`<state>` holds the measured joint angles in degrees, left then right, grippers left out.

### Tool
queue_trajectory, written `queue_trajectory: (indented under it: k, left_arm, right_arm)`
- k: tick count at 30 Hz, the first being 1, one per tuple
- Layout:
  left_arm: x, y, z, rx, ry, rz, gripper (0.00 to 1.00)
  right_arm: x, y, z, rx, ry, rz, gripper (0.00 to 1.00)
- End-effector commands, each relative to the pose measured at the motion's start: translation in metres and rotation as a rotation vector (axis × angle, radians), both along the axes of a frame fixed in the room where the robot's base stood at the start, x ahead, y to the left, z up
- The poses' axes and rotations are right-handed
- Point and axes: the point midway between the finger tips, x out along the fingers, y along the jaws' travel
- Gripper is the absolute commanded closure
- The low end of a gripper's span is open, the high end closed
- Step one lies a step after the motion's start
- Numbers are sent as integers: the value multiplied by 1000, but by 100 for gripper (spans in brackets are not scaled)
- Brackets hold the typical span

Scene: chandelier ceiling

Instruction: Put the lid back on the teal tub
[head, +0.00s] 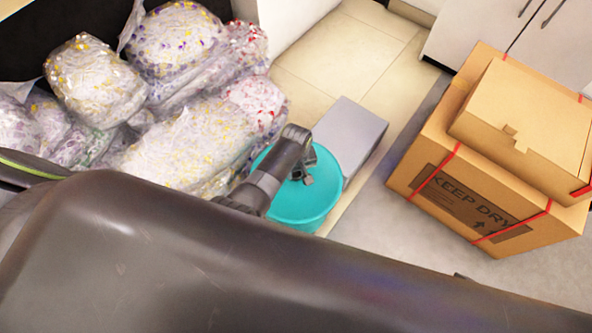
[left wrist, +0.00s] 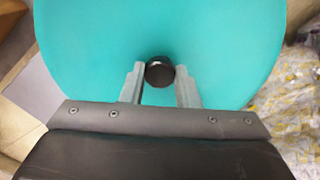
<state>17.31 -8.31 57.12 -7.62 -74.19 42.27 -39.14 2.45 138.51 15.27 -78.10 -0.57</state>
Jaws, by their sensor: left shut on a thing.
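The teal lid (head: 318,205) is a round disc near the middle of the head view, partly covered by my left arm. It fills much of the left wrist view (left wrist: 215,35), with a small black knob (left wrist: 160,73) at its centre. My left gripper (head: 303,179) is above the lid, with its two fingers on either side of the knob, shut on it. The tub's walls cannot be made out apart from the lid, so I cannot tell whether the lid sits on the tub. My right gripper is not in view.
Clear bags of coloured bits (head: 190,140) are heaped left of the lid. A grey box (head: 348,135) stands just behind it. Cardboard boxes (head: 490,165) with red straps are stacked at the right. Grey floor shows between the lid and the cardboard boxes.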

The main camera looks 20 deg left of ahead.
Motion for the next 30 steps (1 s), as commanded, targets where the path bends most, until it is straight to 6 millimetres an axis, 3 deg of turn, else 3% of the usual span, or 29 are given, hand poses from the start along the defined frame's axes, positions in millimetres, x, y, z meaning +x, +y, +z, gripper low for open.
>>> queue_trajectory:
  k: [13,14,18,19,25,30]
  left_arm:
    - [0,0,0,1,-1,0,98]
    - [0,0,0,1,-1,0,69]
    - [0,0,0,1,-1,0,51]
    - [0,0,0,0,0,0,47]
    - [0,0,0,0,0,0,47]
    - [0,0,0,0,0,0,25]
  right_arm:
    - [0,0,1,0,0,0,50]
    - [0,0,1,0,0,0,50]
    - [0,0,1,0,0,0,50]
    - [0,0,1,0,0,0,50]
    - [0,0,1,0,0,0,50]
    - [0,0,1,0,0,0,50]
